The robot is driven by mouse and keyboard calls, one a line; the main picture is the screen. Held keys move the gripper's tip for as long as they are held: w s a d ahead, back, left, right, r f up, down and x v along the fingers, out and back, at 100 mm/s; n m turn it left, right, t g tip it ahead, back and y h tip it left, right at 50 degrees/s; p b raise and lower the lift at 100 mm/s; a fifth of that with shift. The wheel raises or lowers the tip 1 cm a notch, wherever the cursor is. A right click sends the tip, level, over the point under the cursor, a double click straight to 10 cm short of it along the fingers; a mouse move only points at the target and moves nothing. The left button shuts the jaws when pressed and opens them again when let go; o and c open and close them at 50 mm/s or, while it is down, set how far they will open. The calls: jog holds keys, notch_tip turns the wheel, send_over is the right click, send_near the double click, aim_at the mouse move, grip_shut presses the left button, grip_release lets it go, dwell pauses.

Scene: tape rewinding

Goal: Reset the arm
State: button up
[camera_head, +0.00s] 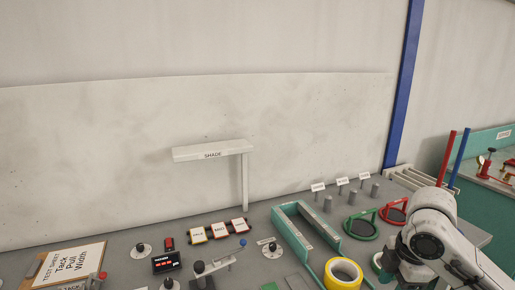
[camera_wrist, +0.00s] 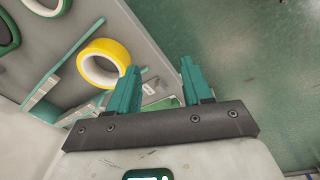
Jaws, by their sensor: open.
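My gripper (camera_wrist: 159,84) shows in the wrist view with two teal fingers set wide apart and nothing between them. It hangs near the table's edge, with the green floor below on the right. In the head view my white arm covers the right side of the table, and the fingers are hidden there. A yellow tape roll (camera_head: 343,273) lies on the table just left of my arm. The roll also shows in the wrist view (camera_wrist: 88,57), up and left of the fingers.
A teal channel (camera_head: 292,235), a green ring stand (camera_head: 361,228) and a red ring stand (camera_head: 393,213) stand near my arm. Several grey pegs (camera_head: 327,204) are behind. A white shade post (camera_head: 244,180) rises mid-table. A clipboard (camera_head: 66,268) lies at far left.

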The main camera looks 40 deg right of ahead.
jog(key=w+a+r+m+t+y, duration=0.2)
jog(key=w+a+t, duration=0.2)
jog(key=w+a, duration=0.9)
jog(key=a+f+m+t+y, duration=0.1)
jog(key=a+f+m, duration=0.4)
jog(key=a, duration=0.4)
jog(key=s+a+f+m+g, duration=0.2)
jog(key=s+a+f, duration=0.2)
jog(key=s+f, duration=0.65)
jog(key=s+d+f+m+g+h, duration=0.1)
jog(key=s+d+f, duration=0.1)
jog(key=s, duration=0.4)
jog(key=s+d+f+m+g+h, duration=0.1)
jog(key=s+d+f+g+h, duration=0.1)
jog(key=s+f, duration=0.2)
jog(key=shift+s+d+f, duration=0.15)
jog(key=shift+s+f, duration=0.25)
jog(key=shift+s, duration=0.7)
